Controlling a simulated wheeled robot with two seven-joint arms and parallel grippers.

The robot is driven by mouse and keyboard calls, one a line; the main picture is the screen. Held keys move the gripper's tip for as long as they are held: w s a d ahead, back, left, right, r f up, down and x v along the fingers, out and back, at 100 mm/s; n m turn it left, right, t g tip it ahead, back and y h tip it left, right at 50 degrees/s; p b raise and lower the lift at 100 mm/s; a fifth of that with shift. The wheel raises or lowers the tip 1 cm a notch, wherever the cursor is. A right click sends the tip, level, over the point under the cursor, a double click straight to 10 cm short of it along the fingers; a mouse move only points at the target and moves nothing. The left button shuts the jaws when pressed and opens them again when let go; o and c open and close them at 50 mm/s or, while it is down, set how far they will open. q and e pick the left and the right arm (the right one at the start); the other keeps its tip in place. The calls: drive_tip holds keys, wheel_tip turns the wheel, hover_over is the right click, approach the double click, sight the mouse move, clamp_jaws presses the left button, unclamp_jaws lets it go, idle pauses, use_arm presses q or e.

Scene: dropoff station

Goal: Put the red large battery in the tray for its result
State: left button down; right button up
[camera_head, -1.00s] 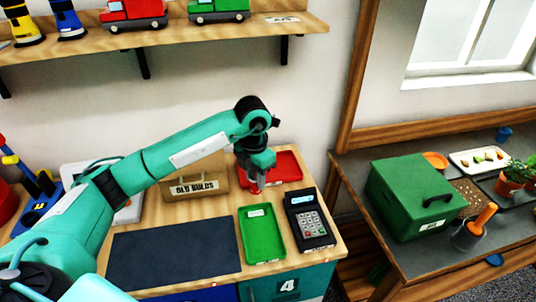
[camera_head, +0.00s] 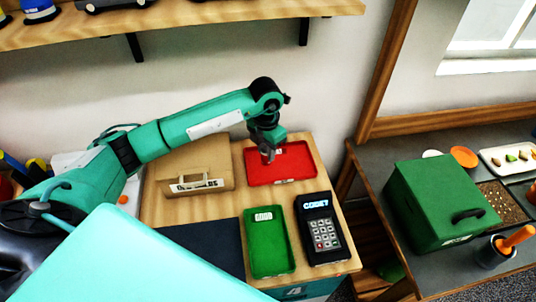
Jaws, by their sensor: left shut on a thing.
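My left gripper (camera_head: 267,155) is over the left part of the red tray (camera_head: 300,172), pointing down. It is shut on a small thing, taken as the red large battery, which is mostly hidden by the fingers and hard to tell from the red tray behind. I cannot tell whether the thing touches the tray floor. The green tray (camera_head: 268,262) lies nearer, with a pale label at its far end, and looks empty. A dark keypad device (camera_head: 322,232) with a lit display reading "CODE?" stands to its right. My right gripper is not in view.
A tan labelled box (camera_head: 190,168) stands left of the red tray. A dark mat (camera_head: 212,240) lies left of the green tray. A green box (camera_head: 440,205) stands on the side table at right. A shelf (camera_head: 250,12) runs above. A teal part of mine covers the lower left.

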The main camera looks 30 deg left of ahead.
sight(266, 159)
use_arm(q)
wheel_tip(266, 159, down, 4)
drive_tip(key=shift+r+p, duration=0.15)
drive_tip(key=shift+p, duration=0.55)
drive_tip(key=shift+f, duration=0.4)
drive_tip(key=c, duration=1.1)
unclamp_jaws()
drive_tip(key=shift+r, duration=0.1)
drive_tip(key=shift+w+r, duration=0.1)
drive_tip(key=shift+r, duration=0.15)
wheel_tip(266, 159, up, 11)
drive_tip(key=b, duration=0.3)
drive_tip(key=shift+f, duration=0.2)
drive_tip(key=shift+r, duration=0.55)
